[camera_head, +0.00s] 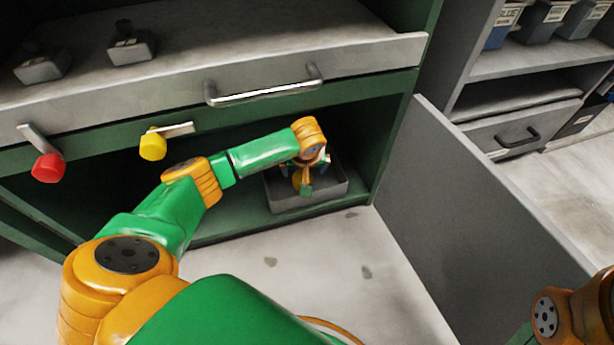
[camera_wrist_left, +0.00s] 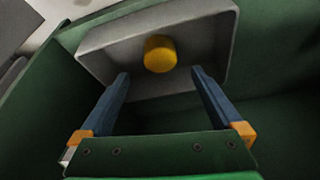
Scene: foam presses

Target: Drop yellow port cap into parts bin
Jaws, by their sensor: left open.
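The yellow port cap (camera_wrist_left: 160,54) shows against the inside of the grey parts bin (camera_wrist_left: 105,40) in the left wrist view. It is beyond my left fingertips and apart from both; I cannot tell if it touches the bin floor. My left gripper (camera_wrist_left: 162,75) is open, its two blue fingers spread with nothing between them. In the head view my left gripper (camera_head: 308,186) points down over the parts bin (camera_head: 318,203), which sits on the cabinet's lower shelf; the arm partly hides the inside. My right gripper is out of view.
Above is a grey drawer with a bar handle (camera_head: 262,92). A red knob (camera_head: 48,168) and a yellow knob (camera_head: 153,146) on levers stick out below it. A grey door panel (camera_head: 470,200) stands open at right. Shelving with small bins (camera_head: 545,18) is at the upper right.

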